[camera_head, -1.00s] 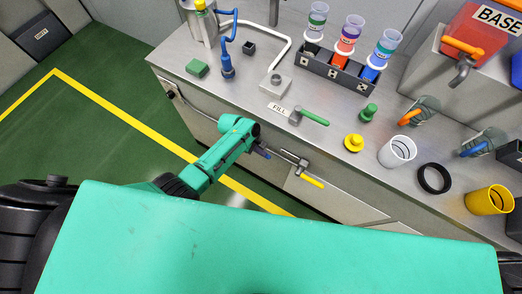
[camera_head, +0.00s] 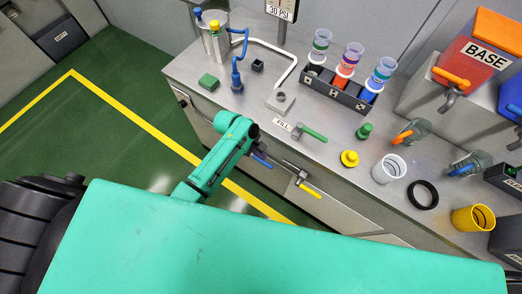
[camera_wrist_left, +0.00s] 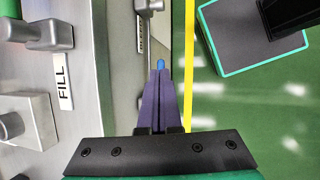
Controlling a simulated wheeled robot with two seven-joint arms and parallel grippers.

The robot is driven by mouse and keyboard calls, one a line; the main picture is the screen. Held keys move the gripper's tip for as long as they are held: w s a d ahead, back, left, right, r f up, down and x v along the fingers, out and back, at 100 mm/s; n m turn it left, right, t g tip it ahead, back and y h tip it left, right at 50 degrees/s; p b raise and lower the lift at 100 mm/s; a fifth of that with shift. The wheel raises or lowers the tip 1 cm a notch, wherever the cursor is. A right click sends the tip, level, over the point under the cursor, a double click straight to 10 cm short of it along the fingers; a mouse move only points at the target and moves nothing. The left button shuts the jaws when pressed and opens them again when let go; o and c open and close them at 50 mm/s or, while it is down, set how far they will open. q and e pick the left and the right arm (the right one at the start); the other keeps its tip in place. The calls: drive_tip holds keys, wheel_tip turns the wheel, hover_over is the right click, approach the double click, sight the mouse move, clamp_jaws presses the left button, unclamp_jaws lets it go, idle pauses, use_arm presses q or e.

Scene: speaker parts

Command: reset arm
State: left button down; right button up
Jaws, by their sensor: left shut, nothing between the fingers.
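My green left arm (camera_head: 218,160) reaches up from the lower left in the head view, beside the front of the bench. My left gripper (camera_head: 261,158) is mostly hidden by its own wrist there. In the left wrist view its dark purple fingers (camera_wrist_left: 160,85) are pressed together and hold nothing. A small blue tip (camera_wrist_left: 161,64) shows just past the fingertips; I cannot tell whether they touch it. A grey fitting with a yellow handle (camera_head: 312,190) is on the bench front, right of the gripper. My right gripper is not in view.
The grey bench (camera_head: 215,100) holds a FILL valve with green handle (camera_head: 314,135), a rack of bottles (camera_head: 335,88), a white cup (camera_head: 388,168), a black ring (camera_head: 423,194) and a yellow cup (camera_head: 473,218). The green floor (camera_head: 110,140) left of the bench is clear.

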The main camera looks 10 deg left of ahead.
use_arm(q)
drive_tip(key=shift+s+r, duration=0.1)
drive_tip(key=shift+r, duration=0.4)
